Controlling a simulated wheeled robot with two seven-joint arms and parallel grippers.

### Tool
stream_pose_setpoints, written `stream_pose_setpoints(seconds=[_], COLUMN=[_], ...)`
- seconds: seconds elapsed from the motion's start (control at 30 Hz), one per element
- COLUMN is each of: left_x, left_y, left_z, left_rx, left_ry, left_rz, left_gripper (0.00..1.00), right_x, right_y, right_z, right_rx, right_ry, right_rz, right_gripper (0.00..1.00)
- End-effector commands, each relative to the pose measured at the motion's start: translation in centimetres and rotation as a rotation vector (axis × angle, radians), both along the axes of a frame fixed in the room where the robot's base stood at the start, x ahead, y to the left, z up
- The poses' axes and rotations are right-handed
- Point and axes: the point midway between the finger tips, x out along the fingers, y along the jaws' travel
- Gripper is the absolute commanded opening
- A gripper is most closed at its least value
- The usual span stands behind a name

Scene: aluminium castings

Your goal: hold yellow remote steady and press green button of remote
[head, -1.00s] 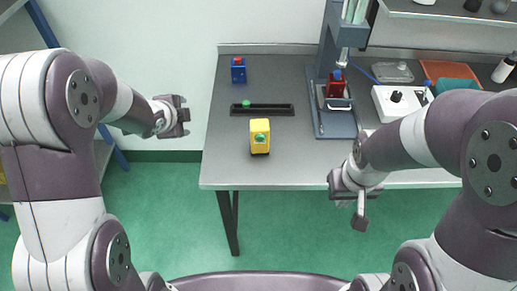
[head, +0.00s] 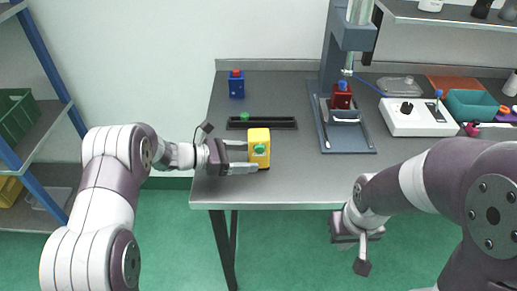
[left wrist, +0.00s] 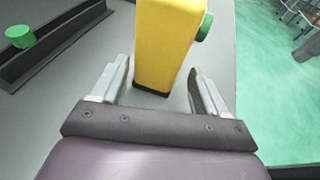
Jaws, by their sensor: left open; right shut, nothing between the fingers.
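The yellow remote (head: 259,140) stands upright near the front left of the table, its green button (head: 260,148) facing me. My left gripper (head: 241,156) is open, with its fingers pointing right at the remote. In the left wrist view the yellow remote (left wrist: 163,45) stands ahead, with its base between the open fingertips, and the green button (left wrist: 204,27) shows on its right side. I cannot tell whether either finger touches it. My right gripper (head: 360,252) is shut and empty, low in front of the table edge, well right of the remote.
A black slotted rail (head: 262,124) with a green knob lies behind the remote. A blue box with a red top (head: 237,86) stands farther back. A press stand (head: 349,140) and a white control box (head: 415,118) are to the right. The table front between the remote and stand is clear.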

Motion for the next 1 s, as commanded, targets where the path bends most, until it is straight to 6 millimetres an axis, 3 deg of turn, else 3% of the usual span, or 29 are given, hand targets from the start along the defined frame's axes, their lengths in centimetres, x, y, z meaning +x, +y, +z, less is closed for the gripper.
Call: stream_pose_setpoints(seconds=[0.03, 0.13, 0.57, 0.67, 0.7, 1.0], left_x=[0.3, 0.6, 1.0, 1.0, 1.0, 1.0], left_y=[-0.8, -1.9, -3.0, -3.0, -3.0, -3.0], left_z=[-1.2, -1.4, -1.1, -1.1, -1.1, -1.1], left_rx=[0.000, 0.000, -0.001, 0.000, 0.000, 0.000], left_ry=[-0.006, -0.005, -0.002, -0.002, -0.002, -0.002], left_rz=[-0.003, -0.001, 0.002, 0.002, 0.002, 0.002], left_gripper=[0.74, 0.74, 0.74, 0.45, 0.41, 0.42], right_x=[-0.1, -0.1, -0.1, -0.1, -0.1, -0.1], right_y=[0.0, 0.0, 0.0, 0.0, 0.0, 0.0], right_z=[-2.0, -2.9, -3.3, -3.3, -3.3, -3.3], right_rx=[0.000, 0.000, 0.000, 0.000, 0.000, 0.000], right_ry=[0.003, 0.004, 0.003, 0.003, 0.003, 0.003], right_rz=[0.000, 0.000, 0.000, 0.000, 0.000, 0.000], right_gripper=[0.00, 0.00, 0.00, 0.00, 0.00, 0.00])
